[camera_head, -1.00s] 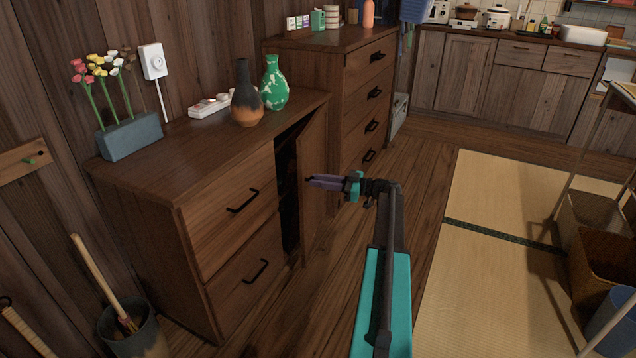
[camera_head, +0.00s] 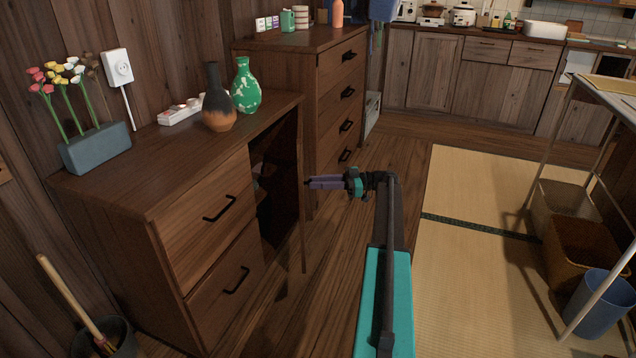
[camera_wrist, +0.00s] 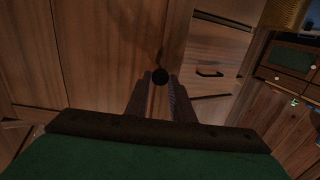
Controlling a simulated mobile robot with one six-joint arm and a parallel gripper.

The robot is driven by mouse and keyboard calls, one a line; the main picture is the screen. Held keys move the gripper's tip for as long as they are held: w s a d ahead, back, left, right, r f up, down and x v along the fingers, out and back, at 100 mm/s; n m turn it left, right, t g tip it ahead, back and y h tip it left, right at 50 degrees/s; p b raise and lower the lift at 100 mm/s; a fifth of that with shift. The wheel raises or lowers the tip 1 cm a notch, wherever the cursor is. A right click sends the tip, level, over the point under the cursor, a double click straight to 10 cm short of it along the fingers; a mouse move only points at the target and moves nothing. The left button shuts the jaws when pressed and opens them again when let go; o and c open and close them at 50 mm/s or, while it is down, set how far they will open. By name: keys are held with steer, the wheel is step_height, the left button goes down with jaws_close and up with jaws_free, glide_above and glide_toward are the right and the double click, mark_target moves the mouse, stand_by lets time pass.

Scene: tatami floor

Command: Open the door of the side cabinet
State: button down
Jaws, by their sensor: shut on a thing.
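The side cabinet (camera_head: 150,190) stands against the left wall, with two drawers on its left part. Its hinged door (camera_head: 303,200) on the right part stands well open, seen nearly edge-on, with the dark interior (camera_head: 278,185) showing. My gripper (camera_head: 310,183) is at the door's outer side, its purple fingers pointing left at it. In the wrist view the fingers (camera_wrist: 159,85) close around a small dark round piece, seemingly the door's handle (camera_wrist: 160,76), in front of the wooden door. The exact grip on the handle is hidden in the head view.
A dark vase (camera_head: 218,100), a green vase (camera_head: 246,86) and a flower planter (camera_head: 97,148) stand on the cabinet top. A taller chest of drawers (camera_head: 290,50) stands behind the door. A bucket (camera_head: 112,338) is at the front left. Wooden floor is clear right of the door.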

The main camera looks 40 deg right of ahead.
steer(key=c, duration=1.6)
jaws_free()
steer(key=shift+w, duration=0.2)
steer(key=shift+o, duration=0.2)
steer(key=shift+a, duration=0.1)
steer(key=v, duration=1.4)
steer(key=shift+p, duration=0.4)
steer(key=shift+w+r, duration=0.1)
